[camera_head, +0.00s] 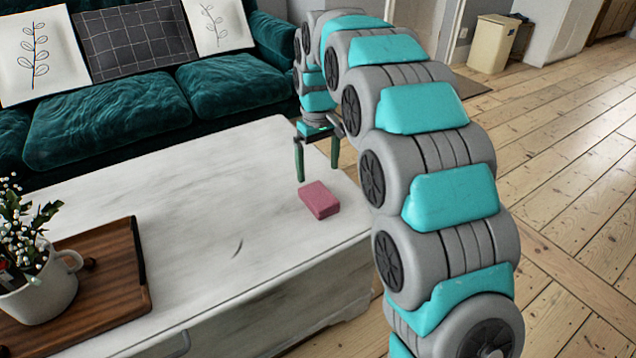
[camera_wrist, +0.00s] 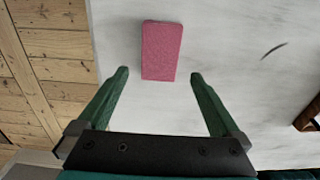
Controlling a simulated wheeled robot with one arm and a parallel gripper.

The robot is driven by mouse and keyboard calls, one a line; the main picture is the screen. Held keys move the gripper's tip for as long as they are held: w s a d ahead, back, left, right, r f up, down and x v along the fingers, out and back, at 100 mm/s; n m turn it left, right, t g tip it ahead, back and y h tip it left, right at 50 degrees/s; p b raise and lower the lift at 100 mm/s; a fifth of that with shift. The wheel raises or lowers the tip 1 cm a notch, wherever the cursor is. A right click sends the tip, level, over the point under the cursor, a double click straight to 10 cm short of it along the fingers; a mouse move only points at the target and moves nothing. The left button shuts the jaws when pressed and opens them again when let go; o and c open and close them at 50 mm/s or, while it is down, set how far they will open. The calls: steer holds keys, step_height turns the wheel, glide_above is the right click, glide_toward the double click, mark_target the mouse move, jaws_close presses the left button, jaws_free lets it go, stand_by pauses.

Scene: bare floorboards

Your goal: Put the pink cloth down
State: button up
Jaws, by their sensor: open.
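The pink cloth (camera_head: 320,200) is a small folded block lying on the white table (camera_head: 215,215), near its right edge. It also shows in the wrist view (camera_wrist: 161,51), beyond the fingertips and between their lines. My gripper (camera_head: 317,172) is open and empty, with its two green fingers pointing down above the table, just behind the cloth in the head view. In the wrist view the fingers (camera_wrist: 159,74) are spread wider than the cloth. No contact between fingers and cloth shows.
A wooden tray (camera_head: 118,290) with a white mug of flowers (camera_head: 45,285) stands at the table's left. A green sofa (camera_head: 120,115) is behind the table. The table's middle is clear. Bare floorboards (camera_head: 560,150) lie to the right, with a beige bin (camera_head: 490,45) far back.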

steer(key=s+d+r+m+g, duration=0.1)
steer(key=s+d+r+m, duration=0.1)
steer(key=s+d, duration=0.6)
steer(key=s+d+r+m, duration=0.25)
steer(key=s+d, duration=0.25)
steer(key=s, duration=0.8)
steer(key=s+d+f+m, duration=0.1)
steer(key=s+d+f, duration=0.1)
steer(key=s, duration=0.8)
steer(key=s+d+f+m, duration=0.1)
steer(key=s+f, duration=0.3)
steer(key=s, duration=0.6)
steer(key=shift+s+d+g, duration=0.25)
steer(key=shift+d+g, duration=0.15)
steer(key=shift+d, duration=0.45)
steer(key=shift+w, duration=0.1)
